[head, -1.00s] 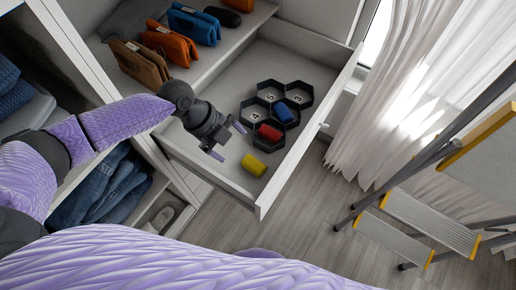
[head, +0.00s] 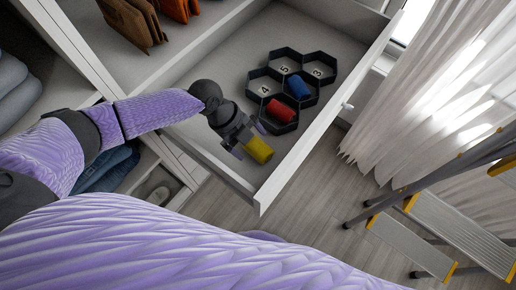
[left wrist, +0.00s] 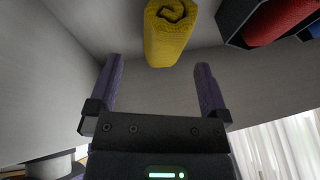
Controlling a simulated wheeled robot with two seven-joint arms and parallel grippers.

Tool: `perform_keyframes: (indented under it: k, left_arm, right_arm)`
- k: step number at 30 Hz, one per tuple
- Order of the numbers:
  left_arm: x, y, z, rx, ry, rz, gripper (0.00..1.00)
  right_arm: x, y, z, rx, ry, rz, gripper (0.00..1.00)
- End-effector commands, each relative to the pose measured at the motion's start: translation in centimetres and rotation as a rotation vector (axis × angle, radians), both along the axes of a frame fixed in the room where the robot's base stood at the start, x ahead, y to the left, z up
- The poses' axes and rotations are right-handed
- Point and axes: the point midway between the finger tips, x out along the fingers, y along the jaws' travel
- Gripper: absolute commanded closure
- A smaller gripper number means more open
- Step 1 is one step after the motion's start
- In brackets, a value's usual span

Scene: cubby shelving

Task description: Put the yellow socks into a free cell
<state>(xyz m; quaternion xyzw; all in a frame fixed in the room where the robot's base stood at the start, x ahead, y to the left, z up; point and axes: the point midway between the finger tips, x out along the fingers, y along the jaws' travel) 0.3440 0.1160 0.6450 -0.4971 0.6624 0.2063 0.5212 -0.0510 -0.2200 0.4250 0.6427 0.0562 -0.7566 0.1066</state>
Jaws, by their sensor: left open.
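The rolled yellow socks (head: 259,150) lie on the drawer floor near its front corner. They also show in the left wrist view (left wrist: 169,35), just beyond the fingertips and roughly in line with the gap. My left gripper (head: 249,141) is open and empty, right beside the socks, and partly covers them in the head view. A dark hexagonal organizer (head: 290,127) lies in the same drawer. Its cells marked 3, 4 and 5 are empty. One cell holds a red roll (head: 281,109), another a blue roll (head: 295,86). My right gripper is out of view.
The white drawer (head: 309,143) is pulled out, with raised walls around it. Brown and orange bags (head: 130,22) stand on a surface behind. Curtains (head: 420,90) and a step stool (head: 430,236) stand to the right. The drawer floor left of the organizer is clear.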

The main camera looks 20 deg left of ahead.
Motion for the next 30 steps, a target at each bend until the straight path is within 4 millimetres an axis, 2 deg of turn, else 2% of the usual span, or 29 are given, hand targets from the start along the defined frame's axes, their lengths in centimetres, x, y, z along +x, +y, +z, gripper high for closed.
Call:
perform_keyframes:
  k: [6, 13, 23, 30]
  left_arm:
    - [0.2, -2.0, -4.0, 0.0, 0.004, -0.001, 0.0]
    - [0.3, -2.3, -4.0, 0.0, -0.001, 0.001, 0.0]
    - [0.3, -2.3, -4.0, 0.0, -0.001, 0.002, 0.7]
    - [0.3, -2.2, -3.5, 0.001, -0.002, 0.001, 0.71]
  right_arm:
    - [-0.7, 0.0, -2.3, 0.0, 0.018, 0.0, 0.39]
    - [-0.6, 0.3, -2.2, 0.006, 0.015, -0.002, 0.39]
    - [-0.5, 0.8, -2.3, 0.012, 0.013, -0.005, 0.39]
    - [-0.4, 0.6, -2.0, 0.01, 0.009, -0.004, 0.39]
